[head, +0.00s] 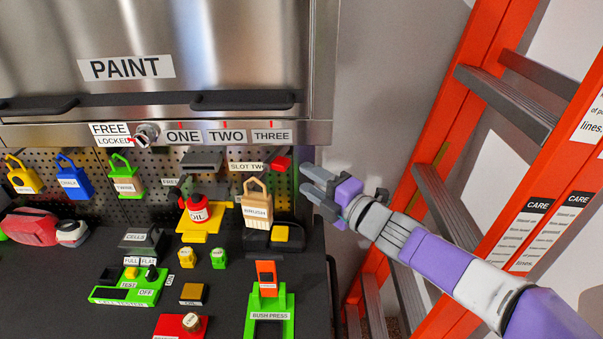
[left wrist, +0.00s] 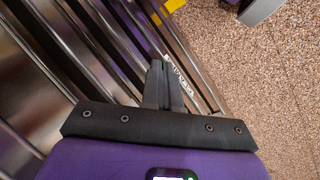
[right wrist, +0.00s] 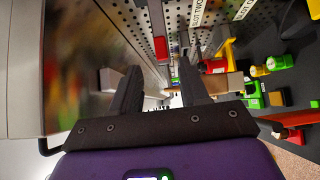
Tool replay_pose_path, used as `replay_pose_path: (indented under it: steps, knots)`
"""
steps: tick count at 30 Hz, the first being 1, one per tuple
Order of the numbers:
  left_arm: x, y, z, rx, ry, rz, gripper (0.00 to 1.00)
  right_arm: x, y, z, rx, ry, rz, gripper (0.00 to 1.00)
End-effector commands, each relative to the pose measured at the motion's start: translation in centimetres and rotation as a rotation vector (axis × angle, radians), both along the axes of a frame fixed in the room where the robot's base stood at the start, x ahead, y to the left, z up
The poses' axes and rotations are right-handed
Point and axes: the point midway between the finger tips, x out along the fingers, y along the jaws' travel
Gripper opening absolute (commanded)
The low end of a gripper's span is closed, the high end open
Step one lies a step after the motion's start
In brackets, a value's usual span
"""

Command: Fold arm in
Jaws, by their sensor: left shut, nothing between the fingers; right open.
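My right arm reaches in from the lower right in the head view, in front of the orange ladder. Its gripper (head: 318,187) is open and empty, just right of the pegboard's edge and the red-tipped slot piece (head: 281,164). In the right wrist view its two fingers (right wrist: 160,88) stand apart, with the bench items beyond them. My left gripper (left wrist: 163,68) is shut and empty in the left wrist view, pointing along the steel drawer fronts (left wrist: 70,70) above the speckled floor. My left arm is not in the head view.
The orange ladder (head: 440,150) stands close to my right arm.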

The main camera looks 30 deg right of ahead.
Motion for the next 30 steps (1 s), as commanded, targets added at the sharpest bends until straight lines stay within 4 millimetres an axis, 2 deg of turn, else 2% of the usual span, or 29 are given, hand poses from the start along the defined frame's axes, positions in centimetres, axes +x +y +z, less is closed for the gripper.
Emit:
replay_pose_path:
  steps: [8, 14, 17, 18, 30]
  knots:
    - [0.0, 0.0, 0.0, 0.000, 0.000, 0.000, 0.00, -0.3, -0.1, 0.0, -0.001, 0.000, 0.000, 0.45]
    - [0.0, 0.0, 0.8, 0.000, 0.000, 0.000, 0.00, -0.7, 0.0, 0.4, -0.067, -0.013, 0.008, 0.17]
    - [0.0, 0.0, 2.3, 0.000, 0.000, 0.000, 0.00, -1.6, 0.1, 1.0, -0.212, -0.043, 0.027, 0.02]
    - [0.0, 0.0, 3.1, 0.000, 0.000, 0.000, 0.00, -2.1, 0.2, 1.3, -0.292, -0.061, 0.040, 0.00]
    - [0.0, 0.0, 10.3, 0.000, 0.000, 0.000, 0.00, -8.0, 1.8, 2.6, -1.150, -0.323, 0.236, 0.00]
